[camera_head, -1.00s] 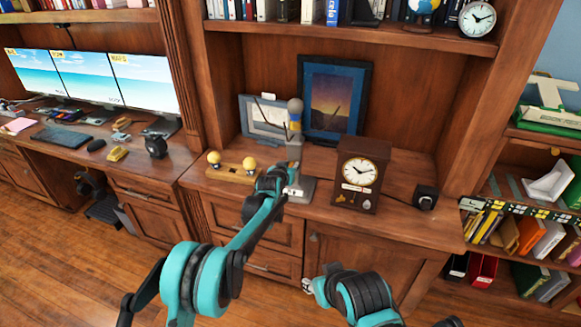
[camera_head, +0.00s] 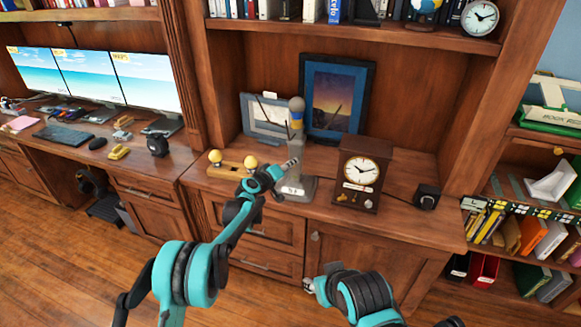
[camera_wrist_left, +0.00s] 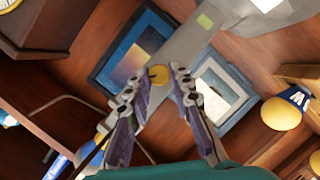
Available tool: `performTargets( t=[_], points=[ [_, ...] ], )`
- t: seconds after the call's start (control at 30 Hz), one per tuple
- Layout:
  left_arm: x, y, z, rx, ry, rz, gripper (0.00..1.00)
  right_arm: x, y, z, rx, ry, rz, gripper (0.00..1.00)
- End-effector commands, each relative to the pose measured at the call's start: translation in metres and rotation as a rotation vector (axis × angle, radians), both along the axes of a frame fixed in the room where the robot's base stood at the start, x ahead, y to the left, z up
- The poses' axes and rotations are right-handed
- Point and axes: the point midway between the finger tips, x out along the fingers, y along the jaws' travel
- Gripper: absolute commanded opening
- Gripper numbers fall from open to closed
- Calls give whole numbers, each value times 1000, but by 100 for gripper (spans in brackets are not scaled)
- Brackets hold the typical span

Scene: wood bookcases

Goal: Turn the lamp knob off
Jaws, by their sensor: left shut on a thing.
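The lamp (camera_head: 297,148) is a grey post on a grey base, with a yellow and blue band and a rounded top. It stands upright on the wooden desk between the yellow balls and the clock. My left gripper (camera_head: 291,164) is at the left side of the post, low down. In the left wrist view a round yellow knob (camera_wrist_left: 158,76) lies between the fingertips of my left gripper (camera_wrist_left: 160,78), and the jaws are shut on it. The fingers hide part of the post. My right arm (camera_head: 350,297) is low in front; its jaws cannot be made out.
A brown clock (camera_head: 363,172) stands close to the right of the lamp. A wooden board (camera_head: 231,172) with two yellow balls is to its left. Picture frames (camera_head: 338,97) lean behind. The front strip of the desk is clear.

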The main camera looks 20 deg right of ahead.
Motion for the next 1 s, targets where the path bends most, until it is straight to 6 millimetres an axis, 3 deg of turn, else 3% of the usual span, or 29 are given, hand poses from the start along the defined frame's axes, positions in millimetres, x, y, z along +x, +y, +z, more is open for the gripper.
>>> performTargets(
  t=[0.6, 1.0],
  points=[
    [1, 2, -7, -457, 260, 0, 0, 0, 0, -20, 0, 0, 0, 40],
    [1, 2, -7, -582, 331, 0, 0, 0, 0, -25, 0, 0, 0, 40]
  ],
)
